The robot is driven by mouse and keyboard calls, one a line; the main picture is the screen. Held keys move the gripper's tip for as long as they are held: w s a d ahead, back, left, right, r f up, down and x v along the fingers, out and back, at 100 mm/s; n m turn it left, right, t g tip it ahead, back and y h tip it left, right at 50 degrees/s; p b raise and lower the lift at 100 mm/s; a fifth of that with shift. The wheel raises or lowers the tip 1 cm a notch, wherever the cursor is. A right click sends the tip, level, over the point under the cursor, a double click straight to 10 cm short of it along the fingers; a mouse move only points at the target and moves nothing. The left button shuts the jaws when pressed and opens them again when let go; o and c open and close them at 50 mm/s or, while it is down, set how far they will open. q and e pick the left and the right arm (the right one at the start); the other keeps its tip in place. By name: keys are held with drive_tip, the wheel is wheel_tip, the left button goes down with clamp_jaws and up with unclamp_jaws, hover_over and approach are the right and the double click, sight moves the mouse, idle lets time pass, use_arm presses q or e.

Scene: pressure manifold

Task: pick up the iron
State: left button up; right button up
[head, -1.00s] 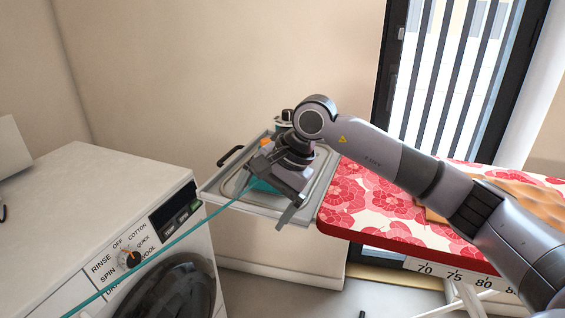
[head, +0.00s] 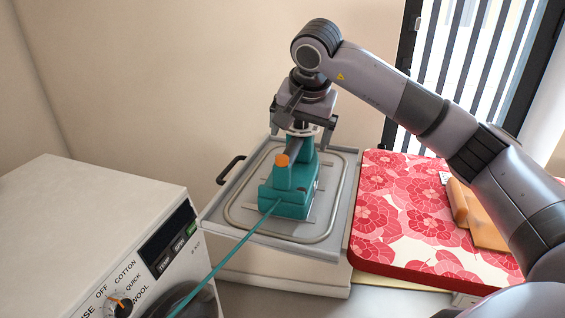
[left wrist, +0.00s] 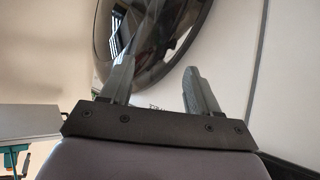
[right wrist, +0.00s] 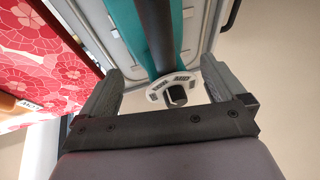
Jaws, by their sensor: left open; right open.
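The teal iron (head: 290,196) sits on a metal rest tray at the end of the ironing board, with an orange button at its near end and a teal cord running down to the lower left. My right gripper (head: 305,135) is open just above the iron's far end, pointing down. In the right wrist view, the iron's dark handle and teal body (right wrist: 172,30) lie beyond and between the open fingers (right wrist: 163,85), with a white dial and dark knob (right wrist: 176,94) close by. My left gripper (left wrist: 155,90) is open and empty, facing the washing machine's round dark door (left wrist: 150,40).
The tray (head: 338,225) has a raised rim and a dark side handle (head: 230,168). A washing machine (head: 95,225) stands at the left.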

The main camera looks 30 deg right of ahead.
sight(299, 140)
drive_tip(key=shift+w, duration=0.25)
drive_tip(key=shift+w+f, duration=0.15)
drive_tip(key=shift+f, duration=0.15)
drive_tip(key=x, duration=0.6)
drive_tip(key=shift+d+f, duration=0.1)
drive_tip(key=shift+d, duration=0.2)
drive_tip(key=c, duration=1.2)
